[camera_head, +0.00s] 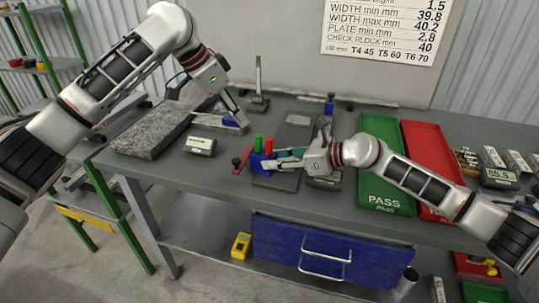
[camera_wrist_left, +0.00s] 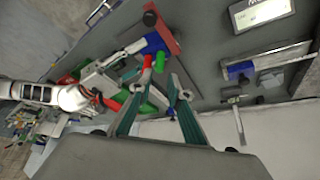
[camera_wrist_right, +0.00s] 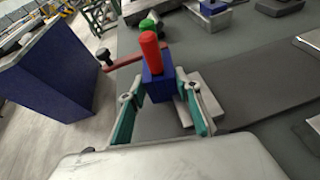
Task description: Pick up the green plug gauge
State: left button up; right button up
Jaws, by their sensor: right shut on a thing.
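The green plug gauge (camera_head: 258,143) stands upright in a blue block (camera_head: 262,161), beside a red plug gauge (camera_head: 269,146). In the right wrist view the green top (camera_wrist_right: 149,23) shows behind the red gauge (camera_wrist_right: 150,50). My right gripper (camera_head: 268,165) is shut on the blue block (camera_wrist_right: 156,86), one finger on each side of it. My left gripper (camera_head: 241,121) is above the table, behind and left of the block, with nothing between its fingers. The left wrist view shows its fingers (camera_wrist_left: 164,84) apart, with the green gauge (camera_wrist_left: 160,64) beyond them.
A grey stone plate (camera_head: 150,130) lies at the left, with a small display box (camera_head: 200,146) nearby. A blue-and-grey instrument (camera_head: 229,123) lies below my left gripper. A green PASS tray (camera_head: 382,195) and a red tray (camera_head: 428,165) lie at the right.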

aim_at(257, 139)
pick_arm(q)
jog(key=s+d+n+t+y, duration=0.2)
jog(key=d+n+y, duration=0.2)
jog(key=n, duration=0.5)
jog(key=shift+x, duration=5.8)
jog(key=shift+w, duration=0.1)
grip_shut()
